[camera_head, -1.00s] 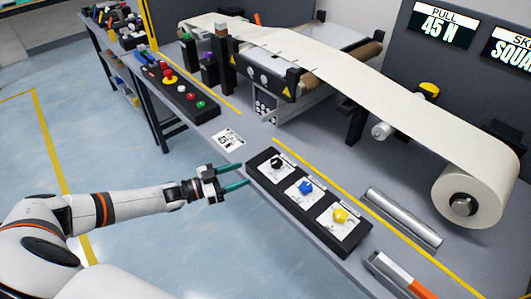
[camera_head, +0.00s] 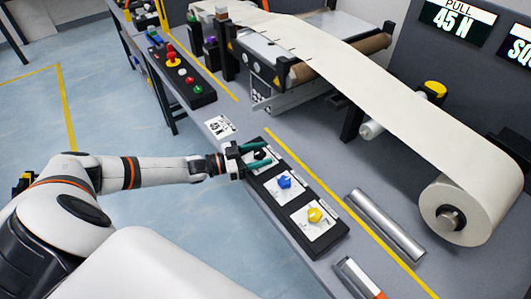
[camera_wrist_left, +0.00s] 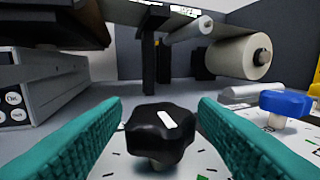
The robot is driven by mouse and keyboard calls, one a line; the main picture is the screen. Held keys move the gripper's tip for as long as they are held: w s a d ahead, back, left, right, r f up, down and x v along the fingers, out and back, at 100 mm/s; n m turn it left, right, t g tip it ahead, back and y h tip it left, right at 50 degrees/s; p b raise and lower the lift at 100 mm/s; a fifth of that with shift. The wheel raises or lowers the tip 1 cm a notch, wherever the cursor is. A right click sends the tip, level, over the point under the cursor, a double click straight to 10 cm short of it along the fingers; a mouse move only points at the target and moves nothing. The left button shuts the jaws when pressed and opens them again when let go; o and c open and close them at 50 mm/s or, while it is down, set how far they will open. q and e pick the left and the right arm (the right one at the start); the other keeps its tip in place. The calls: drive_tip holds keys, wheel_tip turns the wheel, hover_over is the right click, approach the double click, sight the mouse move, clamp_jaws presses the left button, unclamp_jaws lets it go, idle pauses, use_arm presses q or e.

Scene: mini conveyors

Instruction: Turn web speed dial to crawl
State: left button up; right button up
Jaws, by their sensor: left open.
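A black control panel (camera_head: 259,189) on the bench carries three lobed dials in a row. They are a black dial (camera_head: 262,155), a blue dial (camera_head: 284,182) and a yellow dial (camera_head: 315,215). I cannot read their labels. My left gripper (camera_head: 257,157) is open, with its teal fingers at the black dial. In the left wrist view the black dial (camera_wrist_left: 160,135) sits between the two fingers, with visible gaps on both sides. Its white pointer mark tilts up and left. The blue dial (camera_wrist_left: 286,103) is beyond the right finger. My right gripper is out of view.
A paper web (camera_head: 385,85) runs to a large roll (camera_head: 465,205) behind the panel. A metal bar (camera_head: 384,225) lies right of the panel. Another button panel (camera_head: 180,75) and a printed card (camera_head: 219,127) are farther back. Open floor lies left of the bench.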

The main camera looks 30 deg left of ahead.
use_arm(q)
drive_tip(key=shift+s+a, duration=0.2)
drive_tip(key=shift+c, duration=1.2)
drive_tip(key=c, duration=0.7)
drive_tip(key=shift+d+r+y+p, duration=0.1)
drive_tip(key=shift+r+y+p, duration=0.05)
drive_tip(key=shift+y+p, duration=0.2)
drive_tip(key=n+t+y+p, duration=0.1)
drive_tip(key=n+y+p, duration=0.1)
drive_tip(key=y+p, duration=0.1)
drive_tip(key=n+t+y+p, duration=0.2)
drive_tip(key=n+y+p, duration=0.1)
drive_tip(key=p, duration=0.1)
drive_tip(key=shift+d+r+t+y, duration=0.15)
drive_tip(key=shift+r+t+y, duration=0.05)
drive_tip(key=shift+t+y, duration=0.1)
drive_tip(key=n+y+p, duration=0.3)
drive_tip(key=y, duration=0.1)
drive_tip(key=shift+f+t+y, duration=0.15)
drive_tip(key=shift+t+y, duration=0.15)
drive_tip(key=shift+y, duration=0.05)
drive_tip(key=shift+n+y, duration=0.4)
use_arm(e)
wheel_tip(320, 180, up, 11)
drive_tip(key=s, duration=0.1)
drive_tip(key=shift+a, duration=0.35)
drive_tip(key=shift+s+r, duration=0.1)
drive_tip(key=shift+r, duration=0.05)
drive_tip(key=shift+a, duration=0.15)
